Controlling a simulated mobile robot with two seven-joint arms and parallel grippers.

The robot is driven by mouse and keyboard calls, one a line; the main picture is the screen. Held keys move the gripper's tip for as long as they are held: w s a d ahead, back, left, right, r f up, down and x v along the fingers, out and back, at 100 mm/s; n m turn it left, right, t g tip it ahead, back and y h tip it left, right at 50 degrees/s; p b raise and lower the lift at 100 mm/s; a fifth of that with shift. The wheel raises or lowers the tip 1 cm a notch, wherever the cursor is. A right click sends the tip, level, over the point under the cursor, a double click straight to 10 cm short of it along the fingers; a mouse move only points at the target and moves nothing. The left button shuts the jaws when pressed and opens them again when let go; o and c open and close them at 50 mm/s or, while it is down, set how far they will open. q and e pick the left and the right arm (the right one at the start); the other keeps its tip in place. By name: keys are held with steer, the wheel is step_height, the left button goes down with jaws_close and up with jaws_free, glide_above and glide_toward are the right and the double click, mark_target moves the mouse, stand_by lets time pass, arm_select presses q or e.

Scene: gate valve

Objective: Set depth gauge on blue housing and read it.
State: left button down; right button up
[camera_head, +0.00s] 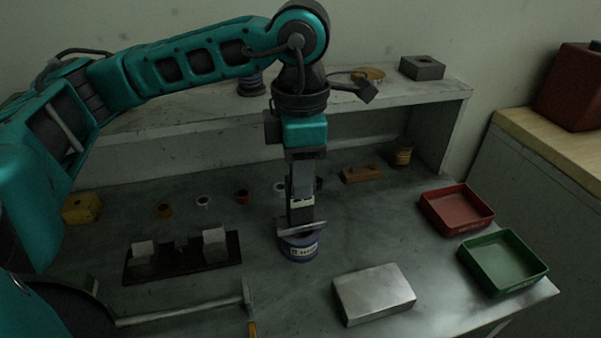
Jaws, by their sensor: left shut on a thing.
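The blue housing (299,252), a short round part with a pale label, stands on the grey bench near the middle of the view. The depth gauge (302,204) is upright above it, with a small pale display and a flat metal crossbar at its lower end. The crossbar lies across the top of the housing and appears to touch it; whether it sits flat I cannot tell. My left gripper (302,182) points down and is shut on the gauge's upper part. The display is too small to read. My right gripper is not in view.
A metal block (374,293) lies front right of the housing. A red tray (457,209) and a green tray (503,262) are at the right. A dark fixture (183,258) and a hammer (185,312) are left. Small rings and a brown block (361,174) lie behind, below a shelf (420,88).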

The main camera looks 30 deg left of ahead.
arm_select(q)
steer(key=shift+f, duration=0.2)
steer(key=shift+f, duration=0.1)
steer(key=shift+f+b, duration=0.25)
steer(key=shift+b, duration=0.15)
steer(key=c, duration=0.8)
jaws_free()
steer(key=shift+r, duration=0.1)
steer(key=shift+c, duration=0.2)
steer(key=shift+r+p, duration=0.5)
steer(key=shift+p, duration=0.15)
step_height(320, 180, up, 10)
steer(key=shift+r, duration=0.1)
steer(key=shift+r+p, duration=0.4)
steer(key=shift+r, duration=0.3)
